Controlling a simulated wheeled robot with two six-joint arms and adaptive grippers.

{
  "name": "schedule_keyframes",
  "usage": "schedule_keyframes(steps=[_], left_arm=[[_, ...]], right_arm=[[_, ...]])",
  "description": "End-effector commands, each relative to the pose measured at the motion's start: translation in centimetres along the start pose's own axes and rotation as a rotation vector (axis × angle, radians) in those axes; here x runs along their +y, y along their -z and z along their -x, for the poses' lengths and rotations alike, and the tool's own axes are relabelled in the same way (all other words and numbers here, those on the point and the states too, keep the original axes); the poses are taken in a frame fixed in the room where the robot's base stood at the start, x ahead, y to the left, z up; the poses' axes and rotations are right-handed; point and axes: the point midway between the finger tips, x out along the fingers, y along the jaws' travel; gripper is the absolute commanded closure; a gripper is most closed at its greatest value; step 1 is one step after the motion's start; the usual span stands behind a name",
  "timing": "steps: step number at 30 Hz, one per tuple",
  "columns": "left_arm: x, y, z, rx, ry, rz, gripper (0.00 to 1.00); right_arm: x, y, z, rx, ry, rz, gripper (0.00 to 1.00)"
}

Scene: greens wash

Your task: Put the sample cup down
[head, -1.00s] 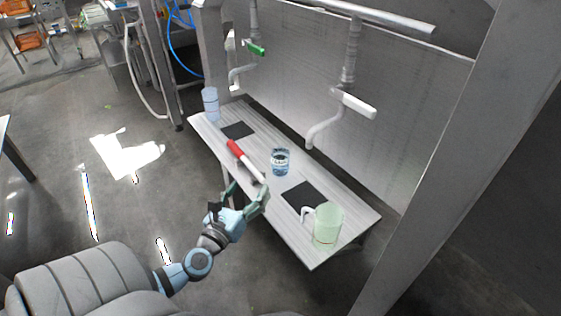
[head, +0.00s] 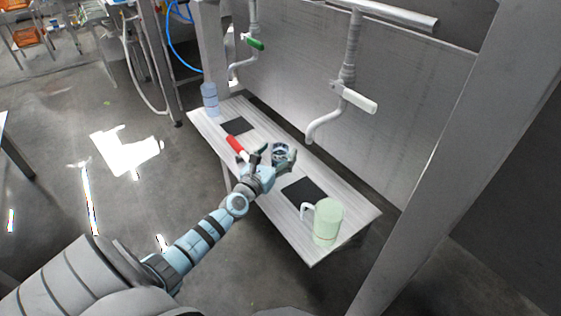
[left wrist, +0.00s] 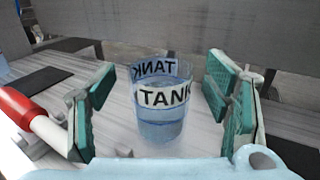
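The sample cup is a clear bluish cup (left wrist: 158,118) with a white TANK label and some liquid in it. It stands upright on the pale bench (head: 335,245). In the head view the cup (head: 280,152) is partly hidden by my left gripper (head: 273,157). In the left wrist view my left gripper (left wrist: 163,105) is open, with one green-padded finger on each side of the cup. Gaps show between both pads and the cup. My right gripper is not in view.
A green jug (head: 327,222) stands at the bench's near right end. Dark mats (head: 304,192) lie on the bench. A red and white tool (head: 235,144) lies left of the cup. A bluish container (head: 210,98) stands at the far end. A white-handled tap (head: 345,98) hangs above.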

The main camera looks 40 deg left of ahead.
Motion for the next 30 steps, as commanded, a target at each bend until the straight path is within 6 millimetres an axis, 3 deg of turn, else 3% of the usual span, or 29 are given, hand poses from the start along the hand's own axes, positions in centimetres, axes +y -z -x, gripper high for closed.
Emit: schedule_keyframes(steps=[1, 11, 22, 30], left_arm=[[0.0, 0.0, 0.0, 0.0, 0.0, 0.0, 0.37], [0.0, -0.1, 0.0, -0.001, 0.0, 0.001, 0.89], [0.0, -0.5, 0.0, -0.001, 0.0, 0.001, 0.89], [-0.1, -3.1, 0.0, -0.001, 0.001, 0.001, 0.89]], right_arm=[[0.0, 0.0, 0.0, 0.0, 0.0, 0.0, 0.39], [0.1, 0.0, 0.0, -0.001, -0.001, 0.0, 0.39], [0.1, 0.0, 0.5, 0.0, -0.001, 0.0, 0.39], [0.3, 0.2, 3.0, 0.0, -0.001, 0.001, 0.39]])
